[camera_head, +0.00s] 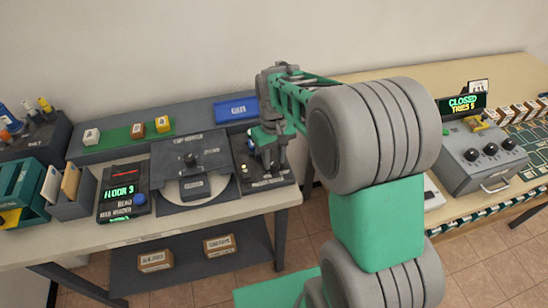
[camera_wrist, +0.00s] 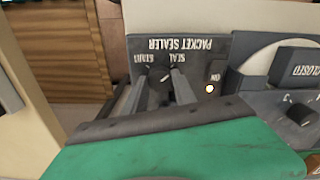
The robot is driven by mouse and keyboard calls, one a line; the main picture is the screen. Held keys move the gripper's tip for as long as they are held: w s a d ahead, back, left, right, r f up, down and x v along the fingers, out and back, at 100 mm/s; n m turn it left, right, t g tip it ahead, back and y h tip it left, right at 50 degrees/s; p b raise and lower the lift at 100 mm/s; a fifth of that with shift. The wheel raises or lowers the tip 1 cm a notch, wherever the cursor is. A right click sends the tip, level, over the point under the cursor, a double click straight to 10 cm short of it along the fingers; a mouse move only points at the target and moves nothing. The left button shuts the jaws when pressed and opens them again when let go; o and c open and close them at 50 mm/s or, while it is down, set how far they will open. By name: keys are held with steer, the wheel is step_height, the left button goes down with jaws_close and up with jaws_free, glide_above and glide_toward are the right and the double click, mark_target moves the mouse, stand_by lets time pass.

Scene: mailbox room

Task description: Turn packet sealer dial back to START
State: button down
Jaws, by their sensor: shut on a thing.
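The packet sealer (camera_wrist: 218,52) is a dark panel, shown upside down in the wrist view, with START, SEAL and ON lettering. Its small dark dial (camera_wrist: 161,72) sits under the START and SEAL words and has a pale mark on it. A small light (camera_wrist: 210,89) by ON is lit. My gripper (camera_wrist: 163,84) has one finger on each side of the dial and is shut on it. The fingers hide part of the dial, so its exact setting is hard to read. In the head view my gripper (camera_head: 268,160) reaches down over the sealer (camera_head: 262,184), hiding its dial.
Left of the sealer is a grey machine with a knob (camera_head: 190,160) and a round plate. A blue tray (camera_head: 237,110) lies behind. A console reading CLOSED (camera_head: 462,103) is on the right bench.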

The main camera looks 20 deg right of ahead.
steer(key=shift+n, duration=0.3)
steer(key=n, duration=0.3)
steer(key=shift+r+n, duration=0.1)
steer(key=shift+n, duration=0.2)
steer(key=n, duration=0.3)
steer(key=shift+n+p, duration=0.3)
steer(key=shift+p, duration=0.05)
steer(key=n, duration=0.3)
steer(key=shift+n, duration=2.2)
steer(key=c, duration=1)
jaws_free()
